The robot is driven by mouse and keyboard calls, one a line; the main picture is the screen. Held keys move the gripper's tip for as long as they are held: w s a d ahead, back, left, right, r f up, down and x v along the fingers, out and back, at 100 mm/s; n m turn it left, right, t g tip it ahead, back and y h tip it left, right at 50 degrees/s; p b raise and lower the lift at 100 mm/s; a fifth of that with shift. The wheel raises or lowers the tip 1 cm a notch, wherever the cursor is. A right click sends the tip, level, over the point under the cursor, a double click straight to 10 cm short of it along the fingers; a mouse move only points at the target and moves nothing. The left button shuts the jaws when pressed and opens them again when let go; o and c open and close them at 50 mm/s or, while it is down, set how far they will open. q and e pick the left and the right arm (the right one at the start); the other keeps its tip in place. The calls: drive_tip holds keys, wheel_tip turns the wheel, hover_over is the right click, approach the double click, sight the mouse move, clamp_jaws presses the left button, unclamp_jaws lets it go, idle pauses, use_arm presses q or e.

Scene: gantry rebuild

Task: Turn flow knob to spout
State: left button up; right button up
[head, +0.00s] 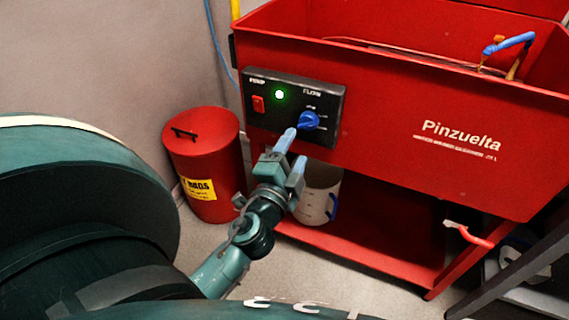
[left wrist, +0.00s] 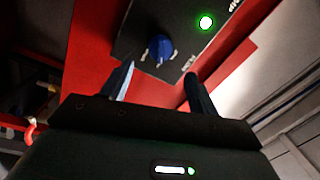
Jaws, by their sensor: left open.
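The blue flow knob (head: 309,121) sits on the black control panel (head: 326,97) on the front of the red parts washer (head: 380,140). It also shows in the left wrist view (left wrist: 159,48), ahead of the fingertips. The panel carries a lit green lamp (head: 280,95) and a red pump switch (head: 258,104). My left gripper (head: 292,152) is open and empty, just below and left of the knob, and appears apart from it. The left wrist view shows its two fingers (left wrist: 155,78) spread, with the knob between and beyond them. My right gripper is not in view.
A red lidded can (head: 203,165) stands on the floor left of the washer. A blue-handled spout (head: 510,43) is in the basin. A red-handled lever (head: 470,235) juts out at lower right.

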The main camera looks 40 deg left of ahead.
use_arm(q)
drive_tip(key=b+v, duration=0.1)
drive_tip(key=v, duration=0.4)
drive_tip(key=shift+s+b, duration=0.3)
drive_tip(key=shift+b, duration=0.05)
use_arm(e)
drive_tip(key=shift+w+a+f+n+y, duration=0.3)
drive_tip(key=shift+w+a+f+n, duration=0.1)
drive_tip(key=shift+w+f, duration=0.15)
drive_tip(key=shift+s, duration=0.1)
